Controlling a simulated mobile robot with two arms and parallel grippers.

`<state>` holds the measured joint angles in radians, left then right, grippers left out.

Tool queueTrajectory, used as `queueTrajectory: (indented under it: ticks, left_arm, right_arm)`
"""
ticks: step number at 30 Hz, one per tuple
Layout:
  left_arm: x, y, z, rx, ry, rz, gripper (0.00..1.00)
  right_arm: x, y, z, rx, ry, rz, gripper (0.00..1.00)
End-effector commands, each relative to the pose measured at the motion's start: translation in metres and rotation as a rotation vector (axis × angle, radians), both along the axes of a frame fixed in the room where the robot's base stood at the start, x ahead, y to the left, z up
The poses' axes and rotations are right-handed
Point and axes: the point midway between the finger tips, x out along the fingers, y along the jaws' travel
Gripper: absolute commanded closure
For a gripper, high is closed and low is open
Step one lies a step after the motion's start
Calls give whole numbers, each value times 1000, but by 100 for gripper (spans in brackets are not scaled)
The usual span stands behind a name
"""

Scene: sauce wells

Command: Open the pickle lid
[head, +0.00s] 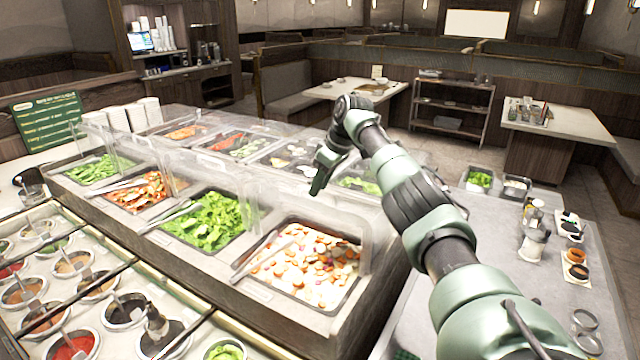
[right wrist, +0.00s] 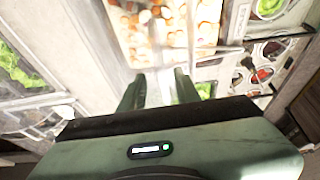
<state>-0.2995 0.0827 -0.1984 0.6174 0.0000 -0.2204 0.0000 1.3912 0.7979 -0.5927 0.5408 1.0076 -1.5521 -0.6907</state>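My right gripper (head: 318,182) hangs over the back part of the salad bar, fingers pointing down, apart from the covers below as far as I can tell. In the right wrist view its two fingers (right wrist: 157,90) stand apart with nothing clearly between them. A round well with green slices, perhaps pickles (head: 225,350), is at the bottom edge of the head view, partly cut off. I cannot make out a separate pickle lid on it. Green contents also show beside the fingers in the right wrist view (right wrist: 204,91). My left gripper is not in view.
Clear covers stand over trays of leafy greens (head: 210,219) and chopped mixed food (head: 305,265). Several round sauce wells with ladles (head: 72,262) fill the lower left. A grey counter (head: 480,290) with jars and small containers lies at the right.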

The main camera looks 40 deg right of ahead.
Motion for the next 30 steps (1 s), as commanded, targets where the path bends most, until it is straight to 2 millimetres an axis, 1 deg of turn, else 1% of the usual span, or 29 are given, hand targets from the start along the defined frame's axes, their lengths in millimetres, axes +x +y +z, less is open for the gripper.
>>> queueTrajectory:
  ticks: [1,3,30]
  left_arm:
    - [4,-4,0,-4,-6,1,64]
    - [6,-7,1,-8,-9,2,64]
    - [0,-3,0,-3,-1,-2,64]
  right_arm:
    - [0,0,0,0,-1,0,81]
    - [0,0,1,0,-1,0,100]
    - [0,0,2,-1,-4,-1,100]
